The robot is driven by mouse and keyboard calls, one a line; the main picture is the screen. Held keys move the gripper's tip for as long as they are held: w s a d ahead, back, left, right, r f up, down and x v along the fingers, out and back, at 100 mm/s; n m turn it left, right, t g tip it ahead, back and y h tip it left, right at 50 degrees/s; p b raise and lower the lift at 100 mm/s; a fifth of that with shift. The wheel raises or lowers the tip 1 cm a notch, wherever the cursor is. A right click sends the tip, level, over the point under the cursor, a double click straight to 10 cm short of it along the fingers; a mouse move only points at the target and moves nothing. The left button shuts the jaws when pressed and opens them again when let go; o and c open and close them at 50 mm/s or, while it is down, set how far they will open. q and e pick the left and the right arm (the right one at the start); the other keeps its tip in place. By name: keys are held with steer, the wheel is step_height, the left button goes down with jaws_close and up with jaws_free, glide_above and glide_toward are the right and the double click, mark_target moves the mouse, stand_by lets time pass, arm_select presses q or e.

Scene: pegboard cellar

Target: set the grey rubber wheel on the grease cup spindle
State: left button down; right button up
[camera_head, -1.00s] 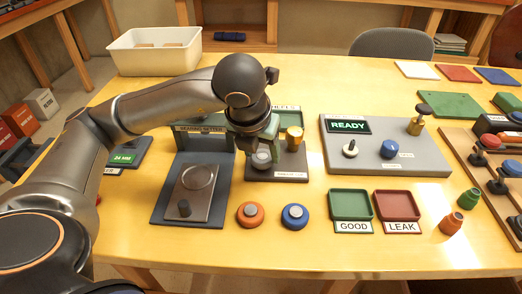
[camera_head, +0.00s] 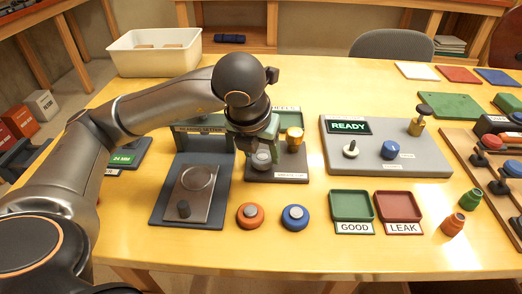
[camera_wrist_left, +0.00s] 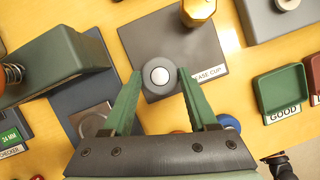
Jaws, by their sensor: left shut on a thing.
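The grey rubber wheel (camera_head: 261,160) with a pale round hub is between the fingers of my left gripper (camera_head: 258,147). In the left wrist view the wheel (camera_wrist_left: 160,77) sits between the two green fingertips (camera_wrist_left: 159,78), which are shut on it. The wheel is over the dark grease cup plate (camera_head: 290,176), towards its left part, with the gold cup (camera_head: 294,138) behind and to the right. The spindle is hidden under the wheel and gripper, so I cannot tell whether the wheel is around it or above it.
A green bearing-setter frame (camera_head: 205,139) stands close left of my gripper. An orange wheel (camera_head: 250,216) and a blue wheel (camera_head: 295,217) lie in front. A grey panel (camera_head: 430,164) with a READY display is to the right. The front table edge is clear.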

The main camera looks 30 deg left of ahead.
arm_select(q)
steer(key=shift+f+b, duration=0.25)
steer(key=shift+b, duration=0.2)
stand_by(0.4)
jaws_free()
stand_by(0.3)
steer(key=shift+r+p, duration=0.9)
steer(key=shift+r, duration=0.4)
steer(key=shift+r+p, duration=1.4)
steer(key=shift+r, duration=0.75)
